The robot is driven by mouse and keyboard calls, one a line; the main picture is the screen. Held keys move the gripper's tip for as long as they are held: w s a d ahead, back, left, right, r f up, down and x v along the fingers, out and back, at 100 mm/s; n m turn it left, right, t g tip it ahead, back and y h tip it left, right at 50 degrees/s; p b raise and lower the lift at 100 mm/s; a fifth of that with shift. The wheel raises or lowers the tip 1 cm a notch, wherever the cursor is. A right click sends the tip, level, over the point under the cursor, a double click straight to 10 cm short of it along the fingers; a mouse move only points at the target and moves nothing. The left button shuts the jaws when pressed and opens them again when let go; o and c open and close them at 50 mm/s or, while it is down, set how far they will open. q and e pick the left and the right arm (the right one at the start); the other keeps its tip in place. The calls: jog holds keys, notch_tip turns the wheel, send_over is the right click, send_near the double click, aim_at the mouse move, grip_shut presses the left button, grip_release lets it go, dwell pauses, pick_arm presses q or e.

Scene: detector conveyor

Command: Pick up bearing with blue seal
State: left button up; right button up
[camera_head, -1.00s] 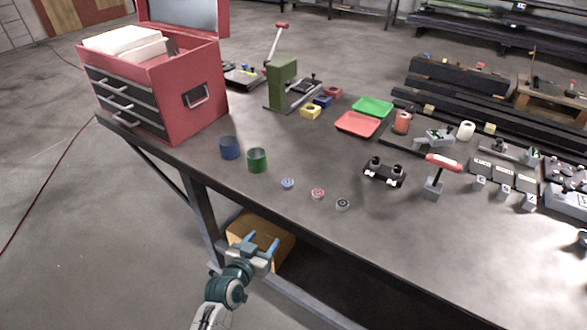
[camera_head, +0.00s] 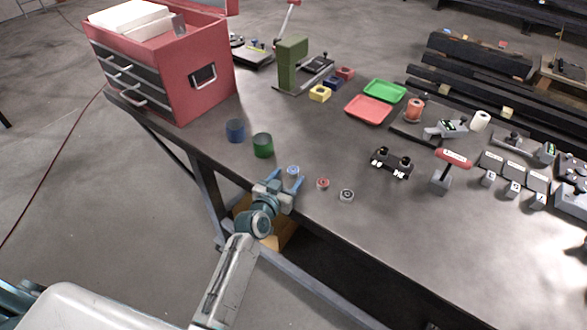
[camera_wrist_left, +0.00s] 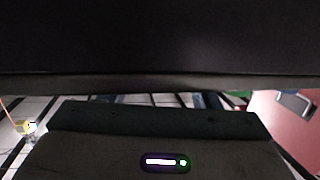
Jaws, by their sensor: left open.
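The bearing with blue seal (camera_head: 293,170) is a small disc near the front edge of the dark workbench (camera_head: 330,212). My left gripper (camera_head: 286,178) is open at the bench's front edge, with its blue fingertips by the near side of this bearing. In this view the bearing shows just beyond and between the fingertips; I cannot tell the height gap. Beside it lie a bearing with a red seal (camera_head: 323,183) and a dark one (camera_head: 346,195). The left wrist view is mostly dark and shows no bearing. My right gripper is not in view.
A blue cup (camera_head: 235,130) and a green cup (camera_head: 262,145) stand left of the bearings. A black device (camera_head: 391,162) and a red-handled tool (camera_head: 453,159) stand to the right. A red toolbox (camera_head: 205,75) is at the left end. The front right bench is clear.

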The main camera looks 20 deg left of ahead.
aim_at(290, 174)
pick_arm(q)
jog(key=shift+x, duration=1.1)
jog(key=shift+w+f, duration=0.1)
jog(key=shift+w, duration=0.35)
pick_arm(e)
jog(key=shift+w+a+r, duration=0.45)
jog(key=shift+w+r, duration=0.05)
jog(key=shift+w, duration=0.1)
pick_arm(q)
jog(key=shift+s, duration=0.1)
jog(key=c, duration=1.1)
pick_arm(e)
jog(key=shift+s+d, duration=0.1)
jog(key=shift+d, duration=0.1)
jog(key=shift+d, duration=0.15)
